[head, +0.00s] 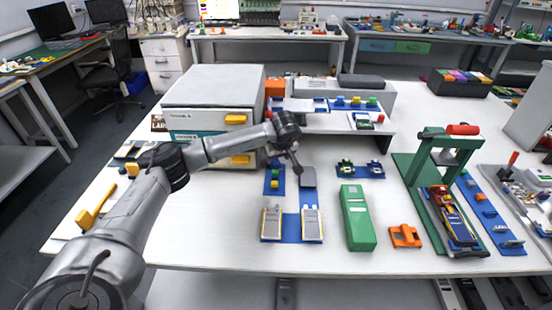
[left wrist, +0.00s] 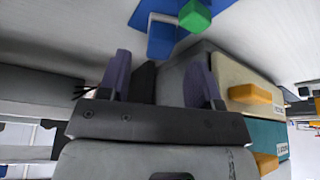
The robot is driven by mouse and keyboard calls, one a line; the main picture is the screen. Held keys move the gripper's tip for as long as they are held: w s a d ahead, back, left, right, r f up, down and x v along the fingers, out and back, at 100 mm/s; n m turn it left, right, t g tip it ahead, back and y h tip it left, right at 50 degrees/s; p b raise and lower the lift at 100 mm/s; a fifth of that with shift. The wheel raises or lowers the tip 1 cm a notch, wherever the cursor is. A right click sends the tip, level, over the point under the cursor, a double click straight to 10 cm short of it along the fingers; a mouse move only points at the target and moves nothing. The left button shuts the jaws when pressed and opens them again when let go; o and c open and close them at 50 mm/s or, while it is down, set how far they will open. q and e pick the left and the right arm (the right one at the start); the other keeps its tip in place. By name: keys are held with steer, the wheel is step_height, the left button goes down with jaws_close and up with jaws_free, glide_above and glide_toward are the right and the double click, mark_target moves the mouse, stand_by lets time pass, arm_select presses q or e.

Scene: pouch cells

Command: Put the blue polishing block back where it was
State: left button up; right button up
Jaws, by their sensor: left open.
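A small blue block (head: 356,101) stands on a blue tray (head: 333,106) on the raised shelf, between a yellow block (head: 340,101) and a green block (head: 372,102). In the left wrist view a blue block (left wrist: 160,38) and a green block (left wrist: 195,15) show on a blue piece; I cannot tell which tray this is. My left gripper (head: 297,168) is over the table in front of the shelf, beside a blue strip with small coloured pieces. Its purple-grey fingers (left wrist: 160,82) are apart, with no block visible between them. My right gripper is not in view.
A grey drawer cabinet (head: 215,87) with yellow handles stands behind my left arm. A grey pad (head: 308,177) lies close to the gripper. Two pouch cells (head: 272,222) lie on blue in front. A green case (head: 357,218) and a green press (head: 432,180) stand to the right.

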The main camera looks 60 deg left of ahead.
arm_select(q)
steer(key=p+v, duration=0.2)
steer(key=v, duration=0.5)
steer(key=shift+r, duration=0.35)
steer(key=shift+d, duration=0.15)
